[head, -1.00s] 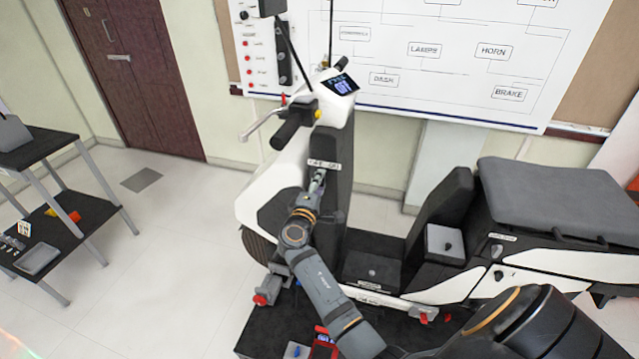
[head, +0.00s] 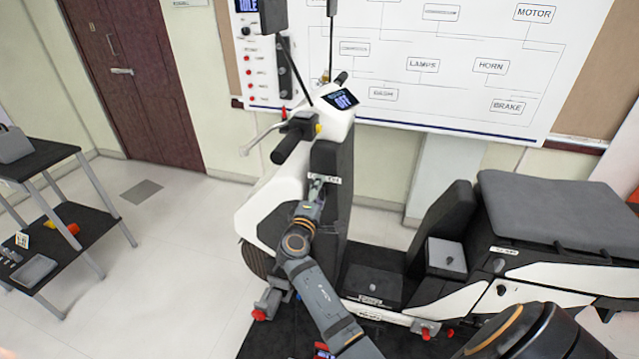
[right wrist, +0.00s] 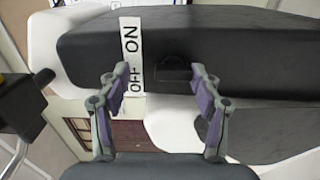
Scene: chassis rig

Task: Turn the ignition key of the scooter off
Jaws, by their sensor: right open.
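The white and black scooter (head: 352,200) stands on a dark base. A white ON/OFF label (head: 325,179) is on its black front panel. In the right wrist view the label (right wrist: 131,55) reads sideways, OFF nearer my gripper and ON above. A dark square ignition switch (right wrist: 175,68) is beside the label, black on black; the key's angle cannot be made out. My right gripper (head: 317,188) is at the panel just below the label. In the wrist view its open fingers (right wrist: 160,90) are on either side of the switch area, with nothing visibly held. My left gripper is not in view.
The handlebar (head: 290,140) and lit dash display (head: 340,98) are above my right gripper. The scooter's seat (head: 560,205) is at right. A wall diagram board (head: 450,85) stands behind. A black shelf table (head: 75,230) is at left, with clear floor between.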

